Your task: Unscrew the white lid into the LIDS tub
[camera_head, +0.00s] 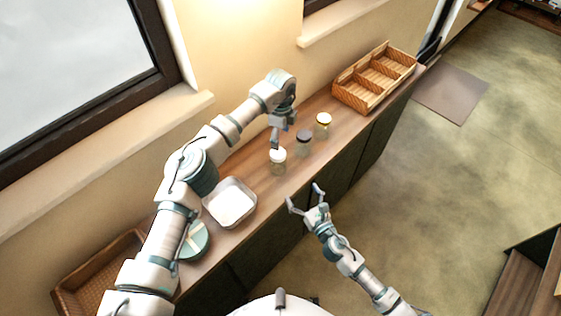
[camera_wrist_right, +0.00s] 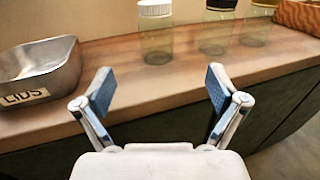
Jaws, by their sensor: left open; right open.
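A clear jar with a white lid (camera_head: 278,155) stands upright on the wooden counter. The jar and lid also show in the right wrist view (camera_wrist_right: 155,30). My left gripper (camera_head: 279,137) is open and reaches down just above the white lid; whether it touches the lid I cannot tell. The metal LIDS tub (camera_head: 232,203) sits to the left of the jar and looks empty. Its label shows in the right wrist view (camera_wrist_right: 24,97). My right gripper (camera_head: 304,196) is open and empty off the counter's front edge, its blue-padded fingers (camera_wrist_right: 160,86) spread toward the jar.
A dark-lidded jar (camera_head: 304,137) and a jar with a pale lid (camera_head: 323,119) stand right of the white-lidded one. A divided wicker basket (camera_head: 372,78) is at the far right end. A round teal-and-white object (camera_head: 194,242) and a wicker tray (camera_head: 90,282) lie left.

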